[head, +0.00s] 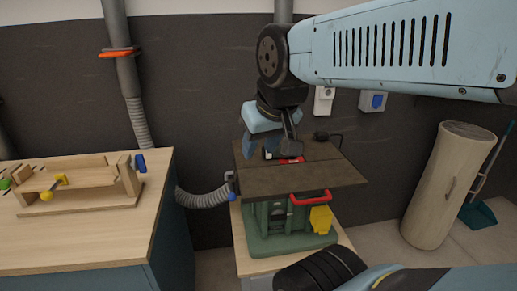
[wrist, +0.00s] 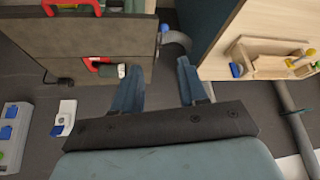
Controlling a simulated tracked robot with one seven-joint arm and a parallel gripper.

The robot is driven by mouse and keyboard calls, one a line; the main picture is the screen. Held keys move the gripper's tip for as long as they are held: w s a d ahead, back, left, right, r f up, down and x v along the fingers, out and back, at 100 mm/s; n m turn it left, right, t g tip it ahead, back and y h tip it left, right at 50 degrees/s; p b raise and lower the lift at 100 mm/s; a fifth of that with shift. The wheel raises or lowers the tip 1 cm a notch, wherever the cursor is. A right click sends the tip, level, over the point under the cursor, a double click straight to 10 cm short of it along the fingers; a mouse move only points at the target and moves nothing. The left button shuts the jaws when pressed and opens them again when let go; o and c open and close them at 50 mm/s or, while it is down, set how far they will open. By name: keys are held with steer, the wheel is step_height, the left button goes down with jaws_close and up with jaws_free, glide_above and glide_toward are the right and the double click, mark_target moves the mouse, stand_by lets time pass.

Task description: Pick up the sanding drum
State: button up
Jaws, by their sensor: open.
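The sanding drum (head: 290,147) is a small dark cylinder standing at a red insert on the brown top of a green sanding machine (head: 315,178). In the wrist view the drum (wrist: 108,70) shows beside the red insert, to the left of both fingers. My gripper (head: 261,148) is above the left part of the machine top, pointing down, left of the drum in the head view. In the wrist view my gripper (wrist: 158,80) has its two blue fingers wide apart with nothing between them. My wrist partly covers the drum's surroundings in the head view.
A wooden workbench (head: 90,225) with a wooden jig (head: 80,190) stands left. A grey hose (head: 203,198) joins the machine's left side. A red handle (head: 311,197) is on its front edge. A beige cylinder (head: 440,185) stands on the floor at right.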

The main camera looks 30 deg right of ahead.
mark_target(276, 151)
steer(key=shift+d, duration=0.15)
